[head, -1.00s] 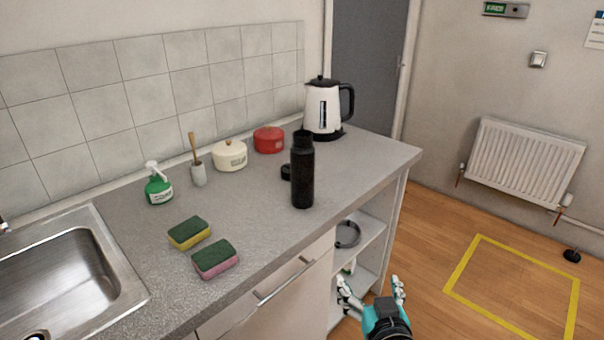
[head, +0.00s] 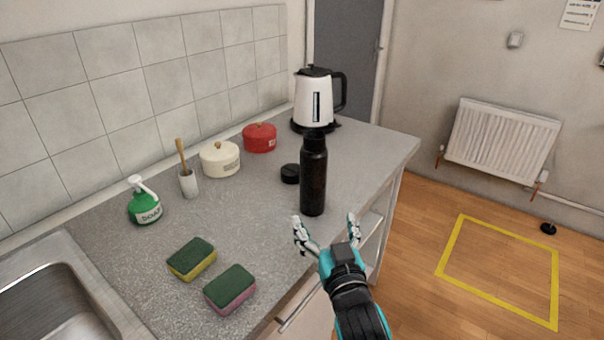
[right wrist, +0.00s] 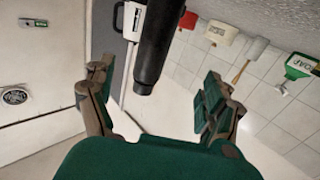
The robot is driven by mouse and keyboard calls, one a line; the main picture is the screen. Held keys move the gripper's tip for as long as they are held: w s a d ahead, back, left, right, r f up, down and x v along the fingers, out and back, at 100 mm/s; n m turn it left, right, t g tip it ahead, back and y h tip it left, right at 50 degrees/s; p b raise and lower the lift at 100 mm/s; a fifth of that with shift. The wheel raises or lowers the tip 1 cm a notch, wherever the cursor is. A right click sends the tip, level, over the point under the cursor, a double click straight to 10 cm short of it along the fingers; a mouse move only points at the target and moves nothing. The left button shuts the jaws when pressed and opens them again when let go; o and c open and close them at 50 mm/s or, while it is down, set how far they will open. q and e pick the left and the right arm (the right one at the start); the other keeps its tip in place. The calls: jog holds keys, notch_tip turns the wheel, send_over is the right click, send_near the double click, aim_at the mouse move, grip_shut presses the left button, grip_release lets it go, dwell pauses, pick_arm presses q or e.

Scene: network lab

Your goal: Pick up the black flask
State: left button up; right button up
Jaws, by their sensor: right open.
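The black flask (head: 313,182) stands upright on the grey counter near its front edge in the head view. It also shows in the right wrist view (right wrist: 157,45), ahead of the fingers and between their lines. My right gripper (head: 326,226) is open and empty, just in front of the flask at the counter's edge and apart from it. In the right wrist view its two fingers (right wrist: 152,97) are spread wide. A small black round item (head: 290,173) lies on the counter just left of the flask. My left gripper is not in view.
A white kettle (head: 314,98) stands behind the flask. A red pot (head: 260,138), a cream pot (head: 220,160), a brush holder (head: 189,184) and a green soap bottle (head: 144,206) line the wall. Two sponges (head: 192,259) lie at the front left, near the sink (head: 50,313).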

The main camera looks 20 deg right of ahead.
aim_at(316, 186)
jog(key=w, duration=0.3)
jog(key=w+d+p, duration=0.1)
jog(key=w, duration=0.6)
jog(key=shift+w+d+r, duration=0.1)
jog(key=shift+w+d, duration=0.05)
jog(key=shift+w, duration=0.05)
jog(key=w, duration=0.2)
jog(key=w+d+p, duration=0.1)
jog(key=w, duration=0.1)
jog(key=shift+w+r, duration=0.1)
jog(key=shift+w, duration=0.6)
jog(key=shift+s, duration=0.1)
jog(key=c, duration=1.6)
